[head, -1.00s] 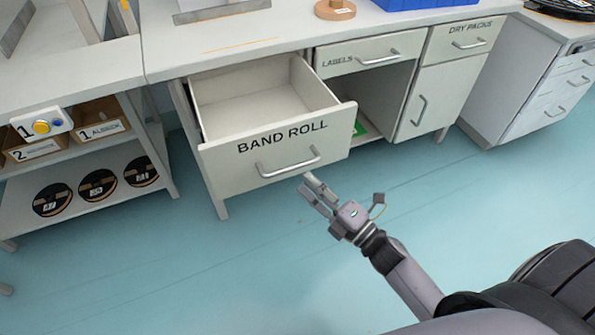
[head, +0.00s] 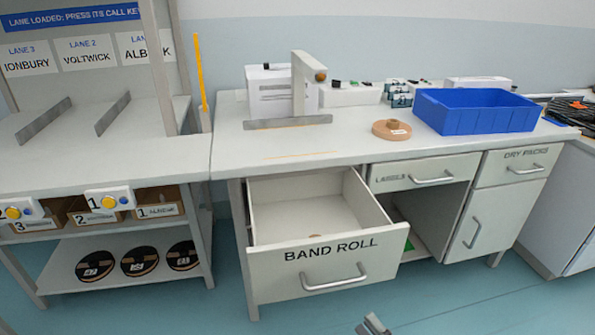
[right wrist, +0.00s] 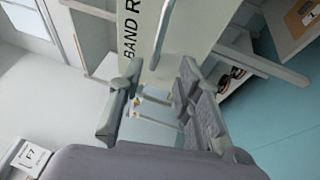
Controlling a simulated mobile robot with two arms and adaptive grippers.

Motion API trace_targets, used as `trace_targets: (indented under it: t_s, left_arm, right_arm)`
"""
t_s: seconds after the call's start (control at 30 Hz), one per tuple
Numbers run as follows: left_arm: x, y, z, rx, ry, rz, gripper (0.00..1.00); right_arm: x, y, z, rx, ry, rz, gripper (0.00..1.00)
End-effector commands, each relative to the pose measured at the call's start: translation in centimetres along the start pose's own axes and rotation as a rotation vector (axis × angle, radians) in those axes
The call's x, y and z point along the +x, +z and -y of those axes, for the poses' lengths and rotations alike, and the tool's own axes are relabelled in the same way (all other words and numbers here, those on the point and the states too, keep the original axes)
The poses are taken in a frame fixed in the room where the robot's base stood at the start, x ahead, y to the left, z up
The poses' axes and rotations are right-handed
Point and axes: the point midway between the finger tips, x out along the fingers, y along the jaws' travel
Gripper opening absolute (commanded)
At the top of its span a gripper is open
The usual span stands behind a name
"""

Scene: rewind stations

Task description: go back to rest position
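My right gripper (head: 373,325) shows only by its fingertips at the bottom edge of the head view, in front of and below the open BAND ROLL drawer (head: 335,265). In the right wrist view the right gripper (right wrist: 160,98) is open, its fingers apart with nothing gripped. The drawer's front and handle (right wrist: 165,30) lie beyond the fingertips there, apart from them. My left gripper is in no view.
The drawer juts out from the bench (head: 350,150). A brown roll (head: 391,130) and a blue bin (head: 475,110) stand on the bench. A shelf (head: 130,262) with several dark reels is at left. Blue floor (head: 440,300) in front is clear.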

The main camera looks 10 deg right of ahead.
Motion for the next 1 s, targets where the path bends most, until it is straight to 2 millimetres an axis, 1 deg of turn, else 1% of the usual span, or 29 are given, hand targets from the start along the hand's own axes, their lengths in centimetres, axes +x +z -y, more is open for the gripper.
trace_targets:
  t_s: [0.07, 0.17, 0.27, 0.3, 0.37, 0.4, 0.47, 0.5, 0.6, 0.63, 0.7, 0.8, 1.0]
  left_arm:
    - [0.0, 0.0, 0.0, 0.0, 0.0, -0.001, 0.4]
    - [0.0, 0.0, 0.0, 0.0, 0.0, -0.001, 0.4]
    - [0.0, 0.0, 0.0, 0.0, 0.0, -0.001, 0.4]
    - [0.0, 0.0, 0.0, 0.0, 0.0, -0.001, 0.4]
    - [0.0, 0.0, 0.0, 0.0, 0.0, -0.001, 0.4]
    - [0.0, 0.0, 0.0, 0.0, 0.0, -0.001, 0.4]
    - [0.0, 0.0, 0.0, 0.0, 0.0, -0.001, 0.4]
    - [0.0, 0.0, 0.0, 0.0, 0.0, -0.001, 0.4]
    - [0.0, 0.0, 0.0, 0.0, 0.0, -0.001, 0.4]
    - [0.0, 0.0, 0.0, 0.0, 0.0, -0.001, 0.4]
    - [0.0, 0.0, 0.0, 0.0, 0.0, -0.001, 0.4]
    - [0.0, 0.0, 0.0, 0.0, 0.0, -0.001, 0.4]
    - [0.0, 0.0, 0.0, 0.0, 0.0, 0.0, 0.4]
  right_arm:
    - [0.1, 0.4, 0.7, 0.041, -0.027, 0.033, 0.32]
    - [0.1, 1.6, 3.0, 0.167, -0.111, 0.133, 0.32]
    - [-0.5, 2.8, 6.8, 0.372, -0.239, 0.292, 0.32]
    - [-1.1, 3.1, 8.6, 0.466, -0.296, 0.366, 0.32]
    - [-2.2, 3.1, 11.3, 0.604, -0.383, 0.478, 0.32]
    - [-3.1, 2.8, 13.0, 0.696, -0.44, 0.554, 0.32]
    - [-4.7, 2.0, 15.4, 0.826, -0.525, 0.665, 0.32]
    - [-5.8, 1.3, 16.9, 0.905, -0.578, 0.736, 0.32]
    - [-8.3, -0.7, 19.5, 1.062, -0.695, 0.889, 0.32]
    - [-9.0, -1.4, 20.1, 1.1, -0.724, 0.929, 0.32]
    - [-10.5, -2.9, 21.2, 1.177, -0.79, 1.017, 0.32]
    - [-12.5, -5.0, 22.2, 1.265, -0.875, 1.126, 0.32]
    - [-16.0, -9.1, 23.2, 1.392, -1.031, 1.327, 0.32]
